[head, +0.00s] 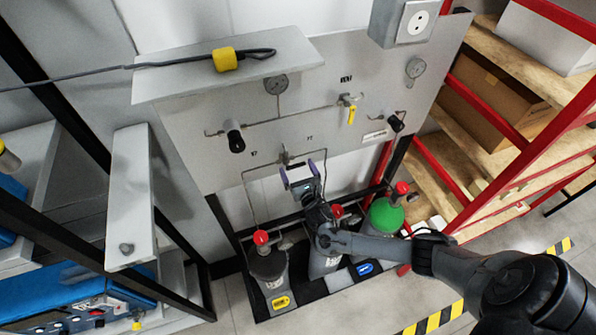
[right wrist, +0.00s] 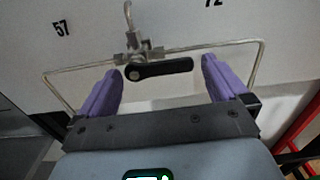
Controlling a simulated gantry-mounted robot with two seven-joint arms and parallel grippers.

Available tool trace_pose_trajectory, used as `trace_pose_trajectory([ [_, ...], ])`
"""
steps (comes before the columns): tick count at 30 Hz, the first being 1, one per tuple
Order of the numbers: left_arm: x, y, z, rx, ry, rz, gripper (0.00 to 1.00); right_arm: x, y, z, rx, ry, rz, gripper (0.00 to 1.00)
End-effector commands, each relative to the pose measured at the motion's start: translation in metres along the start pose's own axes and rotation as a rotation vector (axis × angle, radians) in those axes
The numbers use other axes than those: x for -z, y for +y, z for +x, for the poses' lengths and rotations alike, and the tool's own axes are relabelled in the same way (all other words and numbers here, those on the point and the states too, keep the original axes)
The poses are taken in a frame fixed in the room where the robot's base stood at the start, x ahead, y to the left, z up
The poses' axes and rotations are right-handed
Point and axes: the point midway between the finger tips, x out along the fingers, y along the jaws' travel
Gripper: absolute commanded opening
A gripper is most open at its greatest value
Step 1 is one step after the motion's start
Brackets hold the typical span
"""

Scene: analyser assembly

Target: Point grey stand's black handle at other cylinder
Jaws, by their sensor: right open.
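The black handle (right wrist: 165,69) sits on a metal valve on the grey panel (head: 215,165), between the marks 57 and 72. In the right wrist view it lies nearly level, its pivot at the left and its free end pointing right. My right gripper (head: 297,167) is open in front of the valve (head: 286,156). In the right wrist view its purple fingers (right wrist: 161,65) stand either side of the handle, with visible gaps. Thin pipes run left and right from the valve. A dark cylinder (head: 268,264) and a grey cylinder (head: 322,264) stand below. My left gripper is not in view.
A green-topped cylinder (head: 385,215) stands at the right of the rack. Two black knobs (head: 235,137) and a yellow lever (head: 351,115) stick out of the panel. A shelf with a yellow-wrapped cable (head: 226,60) juts out above. Red shelving (head: 470,175) stands at the right.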

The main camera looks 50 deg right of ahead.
Motion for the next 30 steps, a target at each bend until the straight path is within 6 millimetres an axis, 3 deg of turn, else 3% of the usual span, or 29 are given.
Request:
trace_pose_trajectory([
  [7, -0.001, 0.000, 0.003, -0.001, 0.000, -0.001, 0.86, 0.002, 0.000, -0.013, -0.001, 0.000, 0.000, 1.00],
  [21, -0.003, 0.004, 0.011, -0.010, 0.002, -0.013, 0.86, 0.002, 0.000, -0.087, -0.002, 0.003, 0.001, 1.00],
  [30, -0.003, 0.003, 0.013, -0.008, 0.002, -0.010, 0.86, 0.000, 0.000, -0.107, 0.000, 0.000, 0.000, 1.00],
])
